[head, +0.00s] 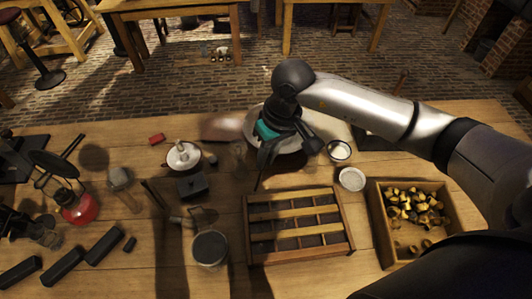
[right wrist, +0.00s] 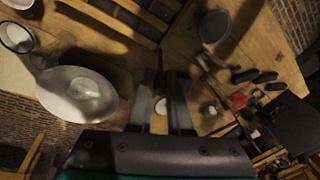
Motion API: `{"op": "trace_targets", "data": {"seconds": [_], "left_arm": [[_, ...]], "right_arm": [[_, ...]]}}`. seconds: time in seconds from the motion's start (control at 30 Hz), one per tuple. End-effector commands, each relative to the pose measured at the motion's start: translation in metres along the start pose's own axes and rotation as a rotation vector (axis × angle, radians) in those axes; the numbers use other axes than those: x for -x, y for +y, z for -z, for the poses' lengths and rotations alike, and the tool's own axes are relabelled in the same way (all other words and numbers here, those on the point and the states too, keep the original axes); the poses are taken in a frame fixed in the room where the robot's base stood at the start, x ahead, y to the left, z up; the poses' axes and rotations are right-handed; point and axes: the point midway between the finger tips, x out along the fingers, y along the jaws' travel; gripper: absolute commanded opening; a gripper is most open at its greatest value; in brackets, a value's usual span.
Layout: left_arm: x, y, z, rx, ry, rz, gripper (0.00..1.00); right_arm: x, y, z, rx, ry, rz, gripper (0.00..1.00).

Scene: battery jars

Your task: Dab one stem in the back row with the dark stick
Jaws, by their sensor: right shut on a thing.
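A wooden rack (head: 347,232) with several rows of slots lies at the front middle of the table; part of it shows in the right wrist view (right wrist: 140,12). I cannot make out separate stems in its rows. My right gripper (head: 264,160) is above the table, just behind the rack's back left part. It is shut on the thin dark stick (head: 258,184), whose lower end points down toward the rack's back edge. I cannot tell whether it touches anything. In the right wrist view the gripper's fingers (right wrist: 161,95) close around the stick. My left gripper is out of view.
A crate of brass-coloured pieces (head: 379,222) stands right of the rack. Small white dishes (head: 351,179) sit behind it. A grey round pot (head: 210,248), dark block (head: 193,186) and red lamp (head: 78,208) stand left.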

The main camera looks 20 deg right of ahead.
Motion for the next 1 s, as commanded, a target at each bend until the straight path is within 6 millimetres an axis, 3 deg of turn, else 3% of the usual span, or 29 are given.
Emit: {"op": "trace_targets", "data": {"seconds": [0.53, 1.0], "left_arm": [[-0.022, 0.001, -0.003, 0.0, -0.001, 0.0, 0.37], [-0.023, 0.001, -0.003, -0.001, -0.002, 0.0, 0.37]], "right_arm": [[-0.043, 0.007, -0.004, -0.002, 0.0, 0.0, 0.0], [-0.048, 0.009, -0.005, -0.001, 0.0, 0.0, 0.0]]}}
